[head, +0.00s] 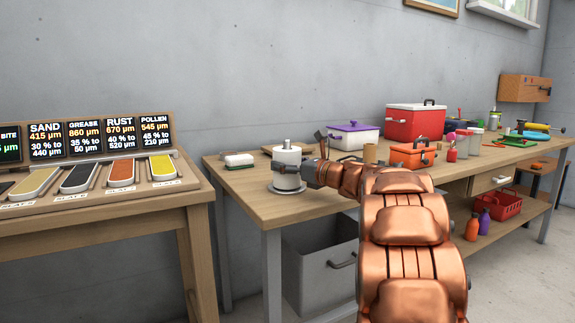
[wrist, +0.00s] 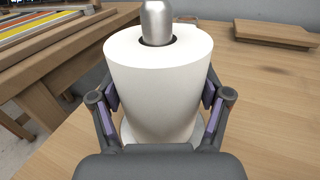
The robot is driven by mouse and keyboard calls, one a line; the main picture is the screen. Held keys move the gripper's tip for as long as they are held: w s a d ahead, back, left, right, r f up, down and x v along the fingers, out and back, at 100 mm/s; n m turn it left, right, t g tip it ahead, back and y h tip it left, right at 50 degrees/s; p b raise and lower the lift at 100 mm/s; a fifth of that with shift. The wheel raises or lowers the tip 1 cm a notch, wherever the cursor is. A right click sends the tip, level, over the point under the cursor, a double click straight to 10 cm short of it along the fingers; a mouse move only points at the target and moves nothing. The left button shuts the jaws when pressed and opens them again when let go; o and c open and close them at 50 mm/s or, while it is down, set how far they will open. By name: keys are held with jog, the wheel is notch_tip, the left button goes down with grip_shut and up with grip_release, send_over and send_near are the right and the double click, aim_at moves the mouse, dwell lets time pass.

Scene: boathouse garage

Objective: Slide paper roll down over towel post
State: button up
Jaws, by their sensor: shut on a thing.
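The white paper roll (wrist: 158,90) fills the middle of the wrist view, upright. The silver towel post (wrist: 156,20) comes up through the roll's core, its rounded tip above the roll's top. My gripper (wrist: 159,98) is shut on the roll, with a finger pressed to each side. In the head view the roll (head: 287,167) stands near the left end of the workbench, around the post (head: 287,144), and my gripper (head: 308,172) reaches it from the right. The post's round base (head: 287,189) shows under the roll. Whether the roll touches the base is hard to tell.
The wooden workbench (head: 262,208) holds a white block on a green pad (head: 239,160) left of the roll. A wooden board (head: 283,150) lies behind it. Right of it are a tan cup (head: 370,153), a purple-lidded box (head: 352,136) and red cases. A display stand (head: 80,140) is left.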

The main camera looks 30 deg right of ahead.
jog(key=shift+f, duration=0.2)
jog(key=o, duration=1.2)
jog(key=shift+r, duration=0.1)
